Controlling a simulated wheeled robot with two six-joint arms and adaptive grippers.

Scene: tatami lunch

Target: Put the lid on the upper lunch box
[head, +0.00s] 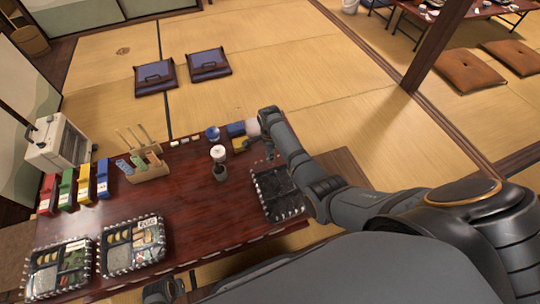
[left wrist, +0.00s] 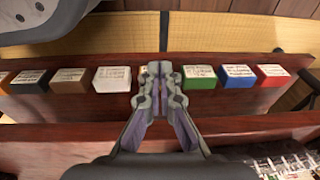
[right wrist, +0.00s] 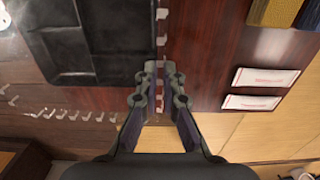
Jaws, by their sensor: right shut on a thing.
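A dark square lid (head: 277,188) with a white-toothed rim lies at the right end of the table. In the right wrist view the black panel (right wrist: 90,40) fills the upper left. My right gripper (right wrist: 155,72) is shut on the lid's rim, at its far side in the head view. One filled lunch box (head: 132,246) stands at the lower left. A second filled lunch box (head: 60,268) is beside it, slightly lower in the picture. My left gripper (left wrist: 161,72) is shut and shows nothing in its fingers; its hand is partly visible at the bottom of the head view.
A wooden holder (head: 148,168), a dark-bodied bottle with a white top (head: 218,163) and a row of coloured boxes (head: 83,182) stand on the table (head: 185,205). A white appliance (head: 57,143) is at the left. The table between lunch boxes and lid is mostly clear.

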